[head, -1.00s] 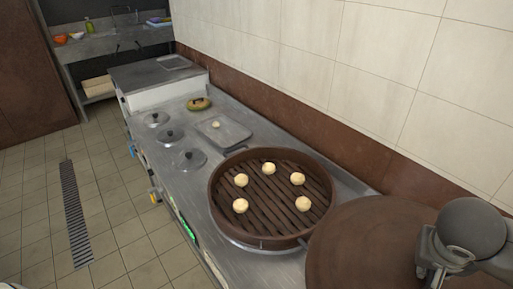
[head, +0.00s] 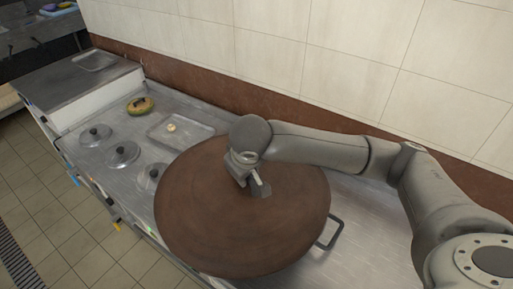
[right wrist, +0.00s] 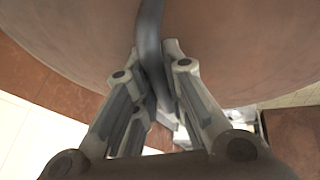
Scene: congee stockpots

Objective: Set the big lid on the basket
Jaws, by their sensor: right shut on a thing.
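The big lid (head: 215,225) is a wide, round, brown disc and looks roughly level. My right gripper (head: 258,187) is shut on the dark curved handle (right wrist: 150,35) at its middle, seen in the right wrist view, where the lid's underside or top fills the upper part (right wrist: 230,45). The lid hides the basket and its buns in the head view. I cannot tell whether the lid touches the basket rim or hangs above it. My left gripper is not in view.
Small metal lids (head: 122,154) stand on the steel counter left of the big lid. Behind are a tray (head: 196,133) with a bun (head: 171,127) and a round greenish-brown item (head: 140,105). A dark loop handle (head: 332,236) sticks out at right. A tiled wall (head: 290,55) runs behind.

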